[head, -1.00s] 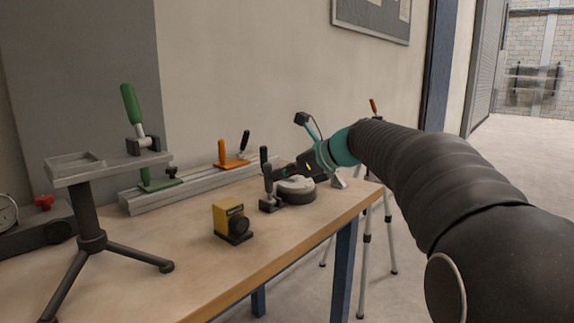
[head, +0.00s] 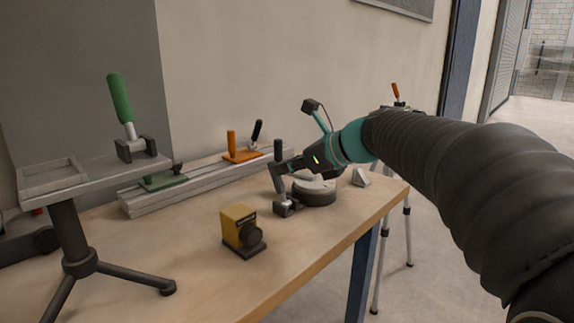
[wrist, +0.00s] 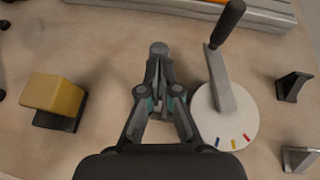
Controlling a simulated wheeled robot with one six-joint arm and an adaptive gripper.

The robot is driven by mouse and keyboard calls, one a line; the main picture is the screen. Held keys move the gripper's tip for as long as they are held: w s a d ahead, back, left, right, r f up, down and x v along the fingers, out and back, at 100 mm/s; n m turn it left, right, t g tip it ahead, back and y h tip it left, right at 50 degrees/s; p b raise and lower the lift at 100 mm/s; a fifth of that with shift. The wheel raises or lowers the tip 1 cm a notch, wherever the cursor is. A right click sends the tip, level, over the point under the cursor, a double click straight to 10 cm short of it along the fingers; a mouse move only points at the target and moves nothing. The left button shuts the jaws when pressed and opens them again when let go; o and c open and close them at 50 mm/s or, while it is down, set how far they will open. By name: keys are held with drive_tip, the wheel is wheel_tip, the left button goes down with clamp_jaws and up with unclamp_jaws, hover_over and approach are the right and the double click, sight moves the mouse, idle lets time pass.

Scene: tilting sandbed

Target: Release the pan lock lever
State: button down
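A grey round disc base (head: 315,192) sits on the bench. In the wrist view the disc (wrist: 224,125) is pale with coloured marks and carries a black-handled lever (wrist: 228,24), leaning to the upper right. Just beside the disc a second, dark-handled lever (head: 278,178) stands on a small block (head: 287,208). My gripper (head: 280,170) is at this second lever. In the wrist view my gripper's (wrist: 157,77) fingers are drawn together around its handle, whose rounded end (wrist: 159,47) shows past the fingertips. The block below is hidden there by the fingers. No label shows which lever is the pan lock.
A yellow box with a black knob (head: 240,230) stands left of the gripper. A rail (head: 195,185) with green and orange clamps lies behind. A small tripod (head: 80,255) with a green-handled lever (head: 120,98) stands at left. Small brackets (wrist: 293,86) lie right of the disc.

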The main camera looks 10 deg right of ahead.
drive_tip(key=shift+r, duration=0.1)
drive_tip(key=s+d+r, duration=0.2)
drive_tip(key=d+r, duration=0.1)
drive_tip(key=r, duration=0.2)
drive_tip(key=s+d+r+p, duration=0.1)
drive_tip(key=d+r, duration=0.2)
drive_tip(key=r, duration=0.3)
drive_tip(key=shift+s, duration=0.4)
drive_tip(key=shift+f, duration=0.1)
drive_tip(key=s+d+f+n+g+h, duration=0.2)
drive_tip(key=s+f+n+h, duration=0.7)
drive_tip(key=s+f+n, duration=1.6)
wheel_tip(320, 180, down, 4)
drive_tip(key=shift+d+f, duration=0.15)
drive_tip(key=shift+d, duration=0.7)
